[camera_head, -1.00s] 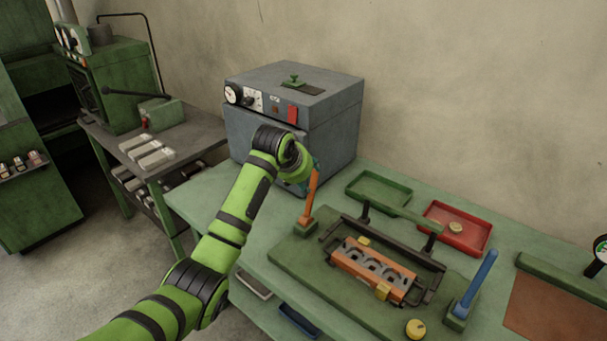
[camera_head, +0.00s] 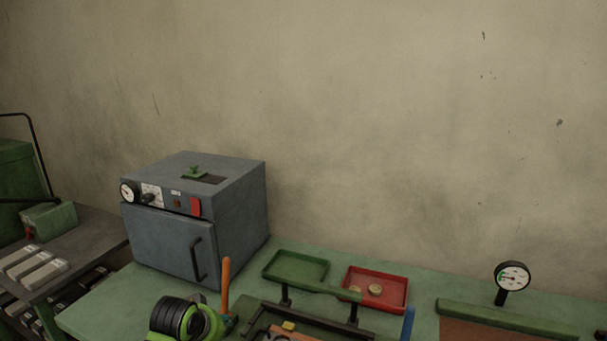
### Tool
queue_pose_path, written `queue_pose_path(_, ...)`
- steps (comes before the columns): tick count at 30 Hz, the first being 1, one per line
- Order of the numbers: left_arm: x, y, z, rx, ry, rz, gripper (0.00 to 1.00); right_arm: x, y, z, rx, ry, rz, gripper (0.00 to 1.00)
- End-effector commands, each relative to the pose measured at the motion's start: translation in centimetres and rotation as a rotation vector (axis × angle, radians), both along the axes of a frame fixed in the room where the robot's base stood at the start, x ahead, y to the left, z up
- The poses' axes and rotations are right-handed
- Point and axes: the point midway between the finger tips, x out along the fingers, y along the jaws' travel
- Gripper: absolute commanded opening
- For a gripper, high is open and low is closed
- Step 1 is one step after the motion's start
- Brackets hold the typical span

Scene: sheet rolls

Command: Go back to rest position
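Part of my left arm (camera_head: 185,318), green with black rings, shows at the bottom edge in the head view, left of the orange handle (camera_head: 226,284). Its gripper cannot be made out. My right gripper is not in view. The grey oven (camera_head: 196,222) stands on the green bench with its door shut and its black handle upright.
A green tray (camera_head: 296,268) and a red tray (camera_head: 375,289) with small yellowish pieces lie on the bench (camera_head: 100,311). A dark clamp frame (camera_head: 320,325) is cut off below. A dial gauge (camera_head: 512,277) stands at right. A side table (camera_head: 88,254) holds pale blocks at left.

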Motion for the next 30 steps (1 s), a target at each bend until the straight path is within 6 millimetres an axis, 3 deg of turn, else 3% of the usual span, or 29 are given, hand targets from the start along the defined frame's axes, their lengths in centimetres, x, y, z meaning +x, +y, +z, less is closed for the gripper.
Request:
queue_pose_path(1, -3.0, -0.5, -2.4, 0.001, 0.031, -0.005, 0.54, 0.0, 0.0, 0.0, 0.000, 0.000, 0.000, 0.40)
queue_pose_path(6, -12.3, -1.3, -7.6, 0.009, 0.110, -0.008, 0.54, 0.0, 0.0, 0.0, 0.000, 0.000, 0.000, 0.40)
queue_pose_path(9, -17.5, -1.6, -9.1, 0.010, 0.151, -0.003, 0.54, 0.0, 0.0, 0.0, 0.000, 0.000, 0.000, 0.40)
queue_pose_path(12, -21.3, -1.6, -9.8, 0.011, 0.180, 0.004, 0.54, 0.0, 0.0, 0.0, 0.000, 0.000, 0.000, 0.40)
queue_pose_path(18, -26.7, -1.6, -10.1, 0.014, 0.225, 0.018, 0.54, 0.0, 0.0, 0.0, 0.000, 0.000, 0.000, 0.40)
queue_pose_path(24, -30.8, -1.4, -9.7, 0.016, 0.259, 0.031, 0.54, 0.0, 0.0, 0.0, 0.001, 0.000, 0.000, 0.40)
queue_pose_path(29, -33.8, -1.3, -9.2, 0.018, 0.285, 0.043, 0.54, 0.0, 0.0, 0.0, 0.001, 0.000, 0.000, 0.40)
queue_pose_path(30, -33.2, -1.3, -10.3, 0.019, 0.287, 0.043, 0.54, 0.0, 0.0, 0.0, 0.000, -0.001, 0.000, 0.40)
